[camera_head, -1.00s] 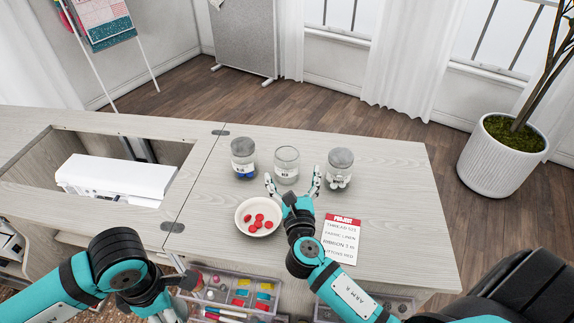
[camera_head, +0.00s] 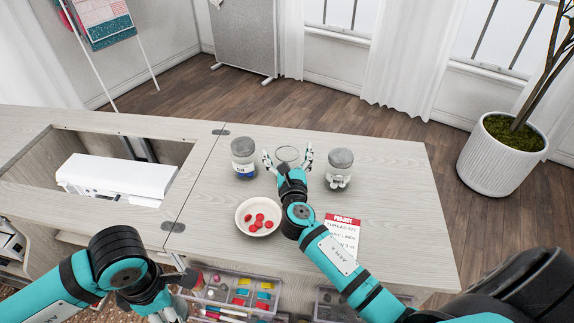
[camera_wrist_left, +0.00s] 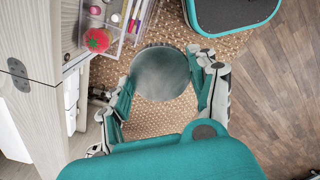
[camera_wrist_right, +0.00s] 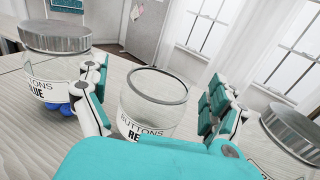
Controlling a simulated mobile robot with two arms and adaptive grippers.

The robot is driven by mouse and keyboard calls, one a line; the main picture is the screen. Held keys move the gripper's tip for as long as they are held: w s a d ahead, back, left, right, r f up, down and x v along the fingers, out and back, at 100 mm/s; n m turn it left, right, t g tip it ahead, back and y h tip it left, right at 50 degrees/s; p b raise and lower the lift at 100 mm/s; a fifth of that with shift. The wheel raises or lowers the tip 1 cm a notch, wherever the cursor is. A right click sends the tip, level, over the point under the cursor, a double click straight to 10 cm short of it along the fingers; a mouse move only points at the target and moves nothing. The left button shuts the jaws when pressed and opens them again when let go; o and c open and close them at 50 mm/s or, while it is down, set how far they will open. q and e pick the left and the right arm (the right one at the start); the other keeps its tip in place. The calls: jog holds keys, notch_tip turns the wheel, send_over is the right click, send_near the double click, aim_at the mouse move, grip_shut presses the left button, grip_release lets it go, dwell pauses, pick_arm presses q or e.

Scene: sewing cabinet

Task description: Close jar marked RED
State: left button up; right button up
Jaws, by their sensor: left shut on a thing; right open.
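The clear jar marked RED (camera_wrist_right: 150,108) stands open and upright on the table; its rim also shows in the head view (camera_head: 287,153). It looks empty. My right gripper (camera_head: 287,158) is open, with one finger on each side of this jar; in the right wrist view gaps show between jar and fingers. My left gripper (camera_wrist_left: 165,88) is shut on a round grey lid (camera_wrist_left: 160,73), held over the floor beside the cabinet. In the head view the left fingers are low at the table's front edge and hard to make out.
A lidded jar marked BLUE (camera_wrist_right: 55,65) stands left of the open jar, and another lidded jar (camera_head: 340,168) stands right. A bowl (camera_head: 244,225) of red buttons and a project card (camera_head: 343,232) lie nearer. An organizer tray (camera_wrist_left: 112,50) is by the front edge.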

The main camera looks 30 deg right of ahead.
jog(key=shift+w+d, duration=0.1)
jog(key=shift+w, duration=0.1)
jog(key=shift+s, duration=0.1)
jog(key=shift+c, duration=0.3)
jog(key=c, duration=1.4)
